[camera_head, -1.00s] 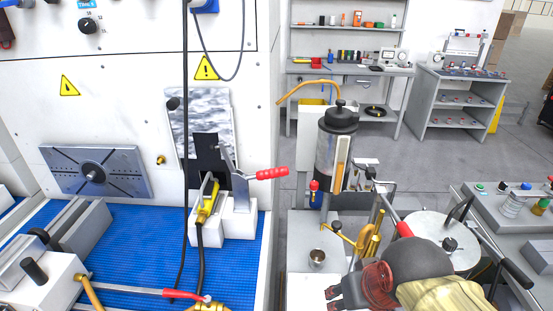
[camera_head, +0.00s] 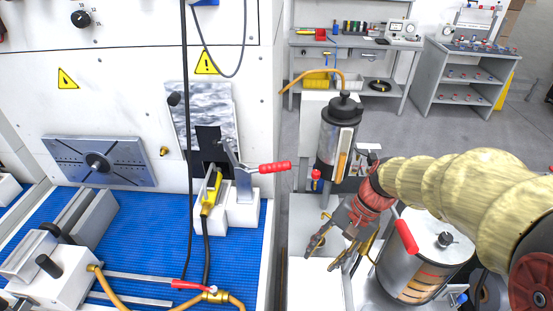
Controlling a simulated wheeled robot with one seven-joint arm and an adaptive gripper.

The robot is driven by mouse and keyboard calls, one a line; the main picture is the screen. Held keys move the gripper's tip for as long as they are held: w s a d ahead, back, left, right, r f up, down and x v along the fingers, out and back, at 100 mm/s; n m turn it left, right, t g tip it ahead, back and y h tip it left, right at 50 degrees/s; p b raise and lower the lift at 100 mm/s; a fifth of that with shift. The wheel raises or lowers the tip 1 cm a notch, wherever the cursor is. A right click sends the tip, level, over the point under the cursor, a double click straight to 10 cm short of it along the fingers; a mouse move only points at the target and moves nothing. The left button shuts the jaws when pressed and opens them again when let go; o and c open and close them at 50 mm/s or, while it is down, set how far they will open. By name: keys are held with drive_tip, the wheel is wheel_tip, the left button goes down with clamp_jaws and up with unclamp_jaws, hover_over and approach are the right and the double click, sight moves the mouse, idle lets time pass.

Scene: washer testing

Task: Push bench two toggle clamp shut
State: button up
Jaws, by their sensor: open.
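The toggle clamp (camera_head: 233,160) stands on a white block on the blue-matted bench, below a brushed metal plate. Its red handle (camera_head: 275,167) sticks out to the right, roughly level. A yellow-bodied part with a black cable (camera_head: 210,197) sits in the white fixture just left of the clamp. My gripper (camera_head: 332,257) is to the right of and below the handle, over the white surface beside the bench. Its fingers are apart, with nothing seen between them, and it does not touch the clamp.
A dark-topped cylinder (camera_head: 338,140) with a sight tube stands behind my gripper. A metal drum (camera_head: 421,257) with a red handle is to its right. A black cable (camera_head: 187,120) hangs left of the clamp. The blue mat (camera_head: 150,225) has bare areas.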

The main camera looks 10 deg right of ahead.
drive_tip(key=w+a+r+m+y+p, duration=0.2)
drive_tip(key=w+a+m+y+p, duration=0.15)
drive_tip(key=w+m+y, duration=0.6)
drive_tip(key=m+t+y+p, duration=0.1)
drive_tip(key=m+t+y, duration=0.2)
drive_tip(key=m+t, duration=0.25)
approach(276, 168)
drive_tip(key=w+a, duration=0.2)
drive_tip(key=shift+g, duration=0.25)
drive_tip(key=x, duration=0.2)
drive_tip(key=b+x, duration=0.1)
drive_tip(key=x, duration=0.2)
drive_tip(key=f+x, duration=0.1)
drive_tip(key=x, duration=0.1)
drive_tip(key=shift+w+a, duration=0.1)
drive_tip(key=shift+a, duration=0.15)
drive_tip(key=shift+c, duration=0.8)
clamp_jaws()
